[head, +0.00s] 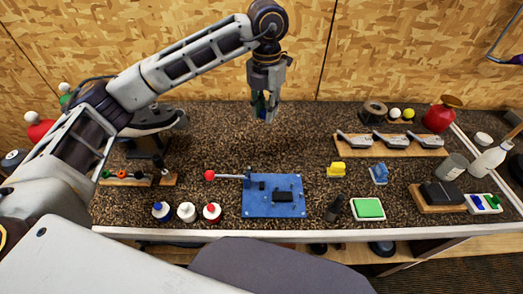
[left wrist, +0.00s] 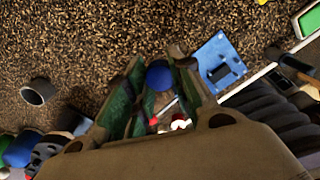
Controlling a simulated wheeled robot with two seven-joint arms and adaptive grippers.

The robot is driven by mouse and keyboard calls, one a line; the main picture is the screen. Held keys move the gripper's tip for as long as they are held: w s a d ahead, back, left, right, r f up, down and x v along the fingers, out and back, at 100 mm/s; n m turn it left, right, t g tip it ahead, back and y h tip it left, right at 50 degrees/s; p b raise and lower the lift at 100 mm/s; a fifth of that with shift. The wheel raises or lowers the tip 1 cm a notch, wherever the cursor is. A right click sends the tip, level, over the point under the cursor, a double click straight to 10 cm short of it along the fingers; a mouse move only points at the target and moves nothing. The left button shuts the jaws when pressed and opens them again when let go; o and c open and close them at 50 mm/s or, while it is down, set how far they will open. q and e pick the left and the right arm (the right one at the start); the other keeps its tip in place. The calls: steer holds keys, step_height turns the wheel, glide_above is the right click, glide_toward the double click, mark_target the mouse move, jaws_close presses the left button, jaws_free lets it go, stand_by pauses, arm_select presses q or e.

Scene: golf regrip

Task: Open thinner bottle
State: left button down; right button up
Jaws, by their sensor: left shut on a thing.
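My left gripper (head: 265,112) hangs fingers-down above the back middle of the bench, well clear of the surface. In the left wrist view its green-padded fingers (left wrist: 150,90) are shut on a blue round thing (left wrist: 159,75). I cannot tell whether it is a cap. Small white containers with a blue top (head: 161,211), a white top (head: 187,212) and a red top (head: 211,212) stand at the front left. A white bottle (head: 490,159) stands at the far right. No label shows which one is the thinner bottle. My right gripper is not in view.
A blue board (head: 273,196) with a red-knobbed lever (head: 210,175) lies at the front middle. A grey cup (head: 453,167), a red round flask (head: 440,115) and a wooden rack (head: 390,145) stand on the right. The back middle of the bench is clear.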

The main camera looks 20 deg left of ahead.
arm_select(q)
steer(key=n, duration=0.3)
steer(key=shift+s+a+n, duration=0.2)
steer(key=shift+n, duration=0.2)
steer(key=n, duration=0.3)
steer(key=shift+s+a+n, duration=0.1)
steer(key=shift+a+n, duration=0.05)
steer(key=shift+n, duration=0.25)
steer(key=n, duration=0.4)
steer(key=shift+a, duration=0.1)
steer(key=n, duration=0.3)
steer(key=shift+s, duration=0.1)
step_height(320, 180, down, 7)
steer(key=b, duration=0.2)
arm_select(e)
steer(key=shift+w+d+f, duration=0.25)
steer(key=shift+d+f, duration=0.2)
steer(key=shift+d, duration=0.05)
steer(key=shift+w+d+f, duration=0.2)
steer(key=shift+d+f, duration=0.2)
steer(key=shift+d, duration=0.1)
arm_select(q)
steer(key=shift+f+p, duration=0.3)
steer(key=shift+f, duration=2.25)
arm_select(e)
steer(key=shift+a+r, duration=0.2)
